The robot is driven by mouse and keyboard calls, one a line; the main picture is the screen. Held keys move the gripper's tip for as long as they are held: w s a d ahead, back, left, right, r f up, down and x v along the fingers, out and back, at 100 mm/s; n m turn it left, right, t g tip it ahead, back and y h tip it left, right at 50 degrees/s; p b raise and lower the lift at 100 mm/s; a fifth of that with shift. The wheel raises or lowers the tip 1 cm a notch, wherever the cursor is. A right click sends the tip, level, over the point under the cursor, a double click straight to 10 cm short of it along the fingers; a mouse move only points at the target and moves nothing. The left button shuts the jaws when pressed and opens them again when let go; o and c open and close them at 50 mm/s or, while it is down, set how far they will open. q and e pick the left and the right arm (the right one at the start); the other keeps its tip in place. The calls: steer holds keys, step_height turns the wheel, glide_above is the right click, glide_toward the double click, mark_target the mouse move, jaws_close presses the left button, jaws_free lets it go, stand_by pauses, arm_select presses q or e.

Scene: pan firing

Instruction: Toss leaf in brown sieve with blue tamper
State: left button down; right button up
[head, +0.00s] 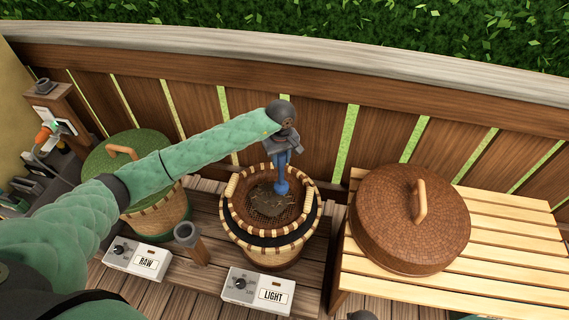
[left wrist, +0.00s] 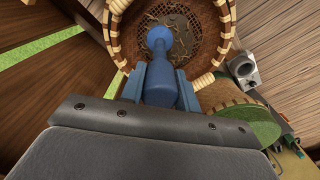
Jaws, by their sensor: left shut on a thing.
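The brown sieve (head: 240,206) is a round basket with a pale-stitched rim and a dark mesh floor, seated in the basket marked LIGHT. Thin bits of leaf (head: 268,203) lie on its mesh. My left gripper (head: 282,156) is above the sieve and shut on the blue tamper (head: 282,186), which points down into it. In the left wrist view the tamper (left wrist: 160,80) stands between the two blue fingers, its rounded head over the leaf bits (left wrist: 178,30). I cannot tell whether the head touches the mesh. My right gripper is not in view.
A green-lidded basket (head: 112,155) stands left, behind the RAW control box (head: 138,258). The LIGHT box (head: 258,291) is in front of the sieve. A brown round lid (head: 405,220) lies on the slatted bench (head: 500,235) at right. A wooden fence (head: 330,125) runs close behind.

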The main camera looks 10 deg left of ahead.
arm_select(q)
steer(key=shift+n, duration=0.9)
steer(key=shift+w, duration=0.1)
